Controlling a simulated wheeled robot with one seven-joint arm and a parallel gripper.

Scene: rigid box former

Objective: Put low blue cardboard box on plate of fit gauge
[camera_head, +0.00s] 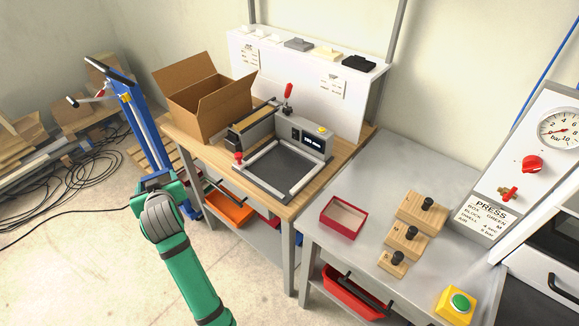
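I see no low blue cardboard box. A low, open red box (343,217) with a pale inside lies on the grey metal table. The fit gauge appears to be the grey device on the wooden bench, with a small display and a dark flat plate (268,180) edged by light bars. No box lies on the plate. My green arm rises from the bottom, left of the wooden bench. Its fingers do not show, so I cannot see whether they hold anything.
Wooden blocks with black knobs (409,239) and a yellow button box (456,304) stand on the metal table (375,165), before a press (530,150). A blue upright (143,125) stands behind my arm.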

